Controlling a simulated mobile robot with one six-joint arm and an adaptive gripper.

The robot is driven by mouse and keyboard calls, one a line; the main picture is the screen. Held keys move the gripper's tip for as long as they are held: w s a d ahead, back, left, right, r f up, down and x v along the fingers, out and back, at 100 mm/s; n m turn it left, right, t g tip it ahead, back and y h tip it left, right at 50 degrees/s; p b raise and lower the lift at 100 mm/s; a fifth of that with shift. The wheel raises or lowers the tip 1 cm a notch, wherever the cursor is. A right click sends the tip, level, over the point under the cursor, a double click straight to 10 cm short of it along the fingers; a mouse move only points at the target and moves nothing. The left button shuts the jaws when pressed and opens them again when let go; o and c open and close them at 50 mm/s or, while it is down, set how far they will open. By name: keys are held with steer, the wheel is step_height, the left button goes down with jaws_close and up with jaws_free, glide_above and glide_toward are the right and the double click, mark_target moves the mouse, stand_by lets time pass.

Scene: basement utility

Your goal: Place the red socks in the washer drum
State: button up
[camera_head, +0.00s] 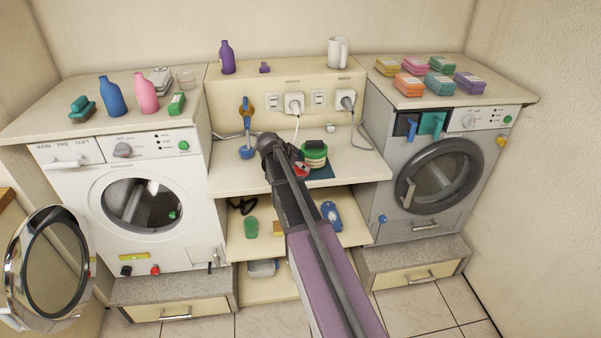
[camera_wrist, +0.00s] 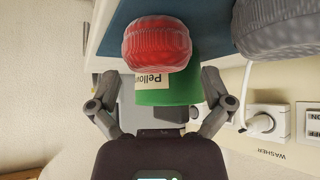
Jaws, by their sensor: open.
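The red socks, a ribbed rolled bundle (camera_wrist: 157,43), lie on a dark blue mat (camera_wrist: 205,22) in the wrist view. In the head view the red bundle (camera_head: 302,170) shows partly behind my gripper on the middle counter. My gripper (camera_wrist: 157,85) is open; its fingers stand apart on either side of a green labelled object (camera_wrist: 170,92) beside the socks. The socks are just beyond the fingertips, not gripped. The white washer (camera_head: 90,180) at left has its round door (camera_head: 48,265) swung open; its drum (camera_head: 140,205) shows, with a small green thing inside.
A grey ribbed bundle (camera_wrist: 275,28) lies near the socks. Plugs and cables (camera_head: 294,103) line the wall behind the counter. The grey dryer (camera_head: 435,180) at right has its door shut. Bottles (camera_head: 112,97) stand on the washer top. Shelves (camera_head: 265,250) sit below the counter.

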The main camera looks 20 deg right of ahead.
mark_target(308, 154)
steer(key=shift+b+x, duration=1)
steer(key=shift+x, duration=0.7)
steer(key=shift+s+r, duration=0.1)
steer(key=c, duration=1.1)
steer(key=shift+r, duration=0.15)
steer(key=shift+s+a+r+p, duration=0.1)
steer(key=shift+r+p, duration=0.4)
steer(key=shift+p, duration=0.15)
step_height(308, 154, up, 6)
steer(key=p, duration=0.6)
steer(key=s+a, duration=0.3)
steer(key=a, duration=0.2)
steer(key=s+a, duration=0.3)
steer(key=a, duration=0.3)
steer(key=s+a, duration=0.3)
steer(key=a, duration=0.3)
steer(key=shift+s+a+f, duration=0.1)
steer(key=shift+s+f, duration=0.05)
steer(key=shift+s, duration=0.1)
